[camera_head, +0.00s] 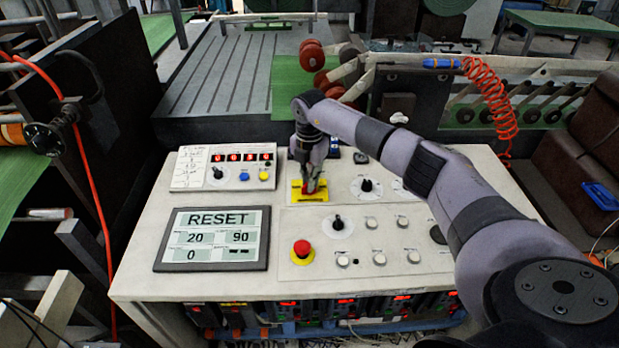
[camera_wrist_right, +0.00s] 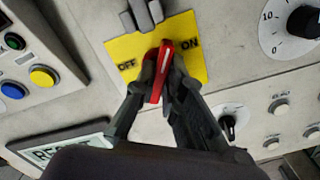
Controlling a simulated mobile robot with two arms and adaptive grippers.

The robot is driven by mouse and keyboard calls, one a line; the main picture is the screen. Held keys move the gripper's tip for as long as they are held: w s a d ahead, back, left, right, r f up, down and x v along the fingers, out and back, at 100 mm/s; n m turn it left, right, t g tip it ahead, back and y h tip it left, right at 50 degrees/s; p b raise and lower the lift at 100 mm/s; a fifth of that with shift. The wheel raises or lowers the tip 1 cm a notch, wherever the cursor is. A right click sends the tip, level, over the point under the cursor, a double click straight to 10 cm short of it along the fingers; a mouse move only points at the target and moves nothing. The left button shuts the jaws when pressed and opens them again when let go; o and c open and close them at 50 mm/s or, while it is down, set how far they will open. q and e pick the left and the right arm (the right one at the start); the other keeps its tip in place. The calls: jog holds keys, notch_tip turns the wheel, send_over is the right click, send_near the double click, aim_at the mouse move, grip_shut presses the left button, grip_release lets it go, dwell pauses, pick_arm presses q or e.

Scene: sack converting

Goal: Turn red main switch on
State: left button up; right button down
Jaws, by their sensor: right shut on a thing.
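The red main switch (camera_wrist_right: 160,70) sits on a yellow plate (camera_wrist_right: 187,28) marked OFF on the left and ON on the right. In the right wrist view its red handle stands between the two words, with its upper end leaning slightly toward ON. My right gripper (camera_wrist_right: 163,88) is shut on the red handle, a finger on each side. In the head view my right gripper (camera_head: 313,186) reaches down onto the yellow plate (camera_head: 297,195) on the white control panel, and hides much of the red handle. My left gripper is not in view.
The panel carries a red emergency button (camera_head: 301,248), a RESET display (camera_head: 212,239), a small box with red digits (camera_head: 223,168), and several knobs, including a black dial (camera_head: 366,187). An orange coiled hose (camera_head: 490,95) hangs behind at the right.

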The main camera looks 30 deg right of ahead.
jog(key=shift+w+r+m, duration=0.1)
jog(key=shift+m, duration=1)
jog(key=c, duration=1.7)
grip_release()
notch_tip(320, 180, up, 12)
jog(key=shift+f, duration=0.1)
